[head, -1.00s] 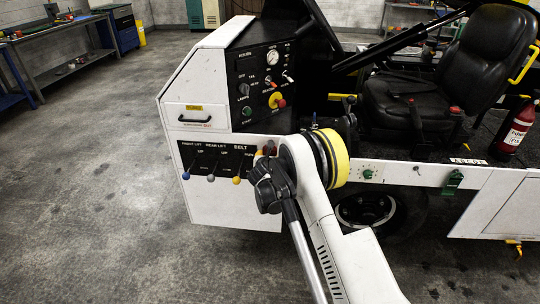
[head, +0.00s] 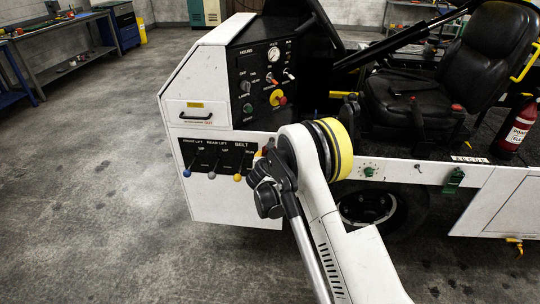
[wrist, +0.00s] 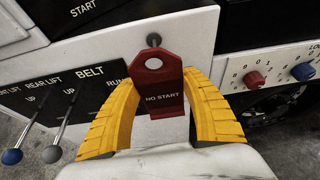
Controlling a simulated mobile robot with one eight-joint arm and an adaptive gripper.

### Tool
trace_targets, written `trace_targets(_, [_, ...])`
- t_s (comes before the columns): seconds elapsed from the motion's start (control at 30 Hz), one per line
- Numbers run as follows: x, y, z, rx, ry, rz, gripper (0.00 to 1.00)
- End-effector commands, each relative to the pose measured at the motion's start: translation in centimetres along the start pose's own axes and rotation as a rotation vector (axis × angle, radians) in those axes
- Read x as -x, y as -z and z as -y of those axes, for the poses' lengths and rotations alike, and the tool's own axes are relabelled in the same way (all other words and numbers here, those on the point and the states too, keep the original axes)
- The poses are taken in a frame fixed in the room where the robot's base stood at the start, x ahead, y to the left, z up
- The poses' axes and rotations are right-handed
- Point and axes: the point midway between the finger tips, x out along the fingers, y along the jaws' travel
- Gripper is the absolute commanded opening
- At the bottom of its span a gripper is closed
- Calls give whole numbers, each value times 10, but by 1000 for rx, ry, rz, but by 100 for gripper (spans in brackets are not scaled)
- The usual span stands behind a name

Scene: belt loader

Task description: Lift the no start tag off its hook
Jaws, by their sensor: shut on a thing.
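The no start tag (wrist: 165,98) is a red plate with a round hole near its top and white lettering, seen in the wrist view. It stands upright in front of a white panel. My gripper (wrist: 163,88) has yellow fingers on both sides of the tag, shut on it. The hook (wrist: 153,40) is a short dark peg that shows just above the tag's top edge. In the head view my arm hides the fingers and most of the tag.
The lever panel (wrist: 50,92) with its blue and grey knobs lies to the left of the gripper. A panel with a red knob (wrist: 254,79) and a blue knob (wrist: 302,71) lies to the right. In the head view the seat (head: 405,100) is behind my arm.

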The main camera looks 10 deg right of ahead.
Motion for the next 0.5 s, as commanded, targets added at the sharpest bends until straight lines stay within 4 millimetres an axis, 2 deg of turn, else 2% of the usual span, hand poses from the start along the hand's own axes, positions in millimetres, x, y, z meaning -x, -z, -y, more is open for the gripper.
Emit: trace_targets(0.5, [21, 9, 0, 0, 0, -1, 23])
